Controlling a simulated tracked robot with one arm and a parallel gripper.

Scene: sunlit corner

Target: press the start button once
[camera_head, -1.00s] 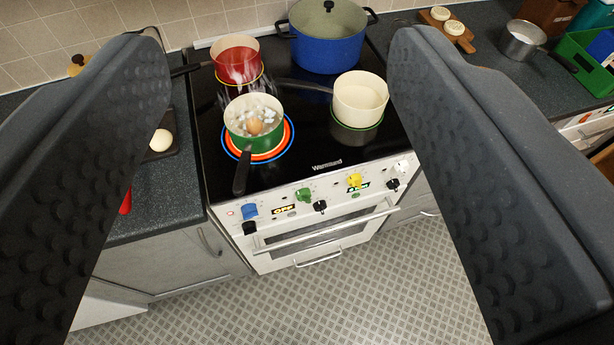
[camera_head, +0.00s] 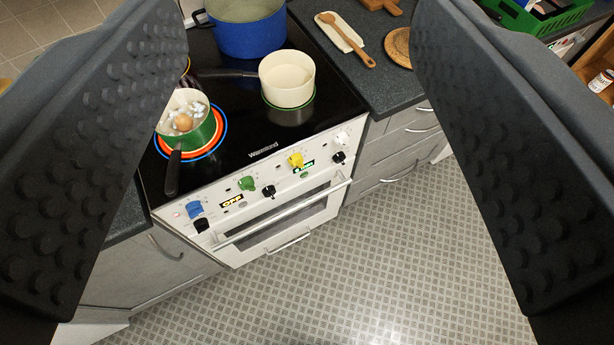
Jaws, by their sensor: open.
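The white stove front (camera_head: 255,200) carries a control panel with coloured knobs, two small displays and small round buttons. One grey button (camera_head: 243,204) sits just right of the display reading "OFF" (camera_head: 231,201). A green-lit display (camera_head: 304,167) is near the yellow knob (camera_head: 295,160). No start label is legible, so I cannot tell which button is the start button. My gripper (camera_head: 298,20) is open and empty, its two dark fingers framing the view, apart from the panel.
A green pot (camera_head: 202,133) with an egg stands on a lit ring, its handle over the front edge. A cream pot (camera_head: 287,76) and a blue pot (camera_head: 250,36) stand behind. A wooden spoon (camera_head: 345,38) lies on the right counter. The floor (camera_head: 400,260) before the stove is clear.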

